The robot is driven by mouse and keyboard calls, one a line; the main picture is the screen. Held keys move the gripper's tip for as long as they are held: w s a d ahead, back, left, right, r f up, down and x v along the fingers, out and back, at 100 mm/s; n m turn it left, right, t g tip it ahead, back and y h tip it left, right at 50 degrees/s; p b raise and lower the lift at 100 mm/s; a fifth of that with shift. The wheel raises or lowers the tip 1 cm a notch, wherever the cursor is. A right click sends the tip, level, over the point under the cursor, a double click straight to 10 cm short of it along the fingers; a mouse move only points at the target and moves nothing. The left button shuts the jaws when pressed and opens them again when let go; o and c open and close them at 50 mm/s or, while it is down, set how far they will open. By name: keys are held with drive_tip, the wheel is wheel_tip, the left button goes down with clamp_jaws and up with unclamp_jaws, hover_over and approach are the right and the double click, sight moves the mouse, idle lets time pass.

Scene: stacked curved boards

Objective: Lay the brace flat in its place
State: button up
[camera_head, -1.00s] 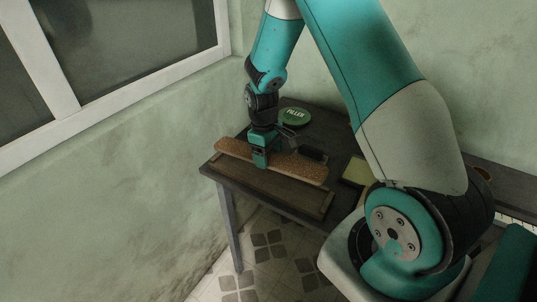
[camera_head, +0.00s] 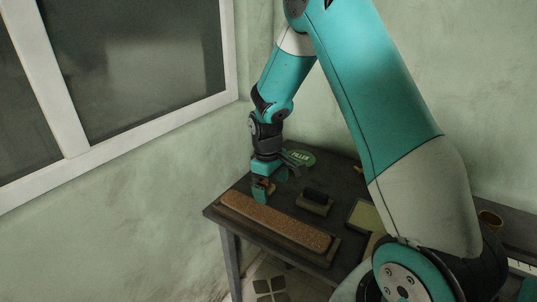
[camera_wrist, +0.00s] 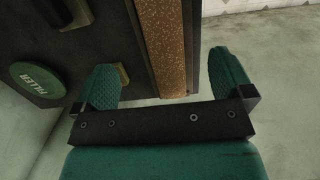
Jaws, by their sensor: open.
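The brace is a long brown speckled board (camera_head: 275,222). It lies flat, long side up, in a dark shallow frame (camera_head: 333,252) along the table's front edge. In the head view my gripper (camera_head: 262,194) is just above the brace's back edge, left of its middle. In the wrist view my gripper (camera_wrist: 166,82) has its two fingers wide apart with a gap on each side of the brace (camera_wrist: 163,40). Nothing is held. Whether the fingertips are still level with the brace cannot be told. The brace hides most of the frame's floor.
A green filler can (camera_head: 300,157) stands behind my gripper. A dark block with a black top (camera_head: 314,202) sits behind the brace, and a yellow-green pad (camera_head: 366,216) lies to the right. The wall and window are close on the left.

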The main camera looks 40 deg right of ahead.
wheel_tip(320, 180, up, 13)
drive_tip(key=w+b, duration=0.1)
drive_tip(key=shift+a, duration=0.2)
drive_tip(key=shift+w+r, duration=0.1)
drive_tip(key=s+a+r+n+y, duration=0.1)
drive_tip(key=s+a+r+y, duration=0.1)
drive_tip(key=s+a, duration=0.9)
drive_tip(key=s+a+r+n+t+y, duration=0.1)
drive_tip(key=s+a+r+n+y, duration=0.1)
drive_tip(key=s+a, duration=0.9)
drive_tip(key=shift+s+r+y, duration=0.25)
drive_tip(key=shift+s+y, duration=0.05)
drive_tip(key=shift+s, duration=0.7)
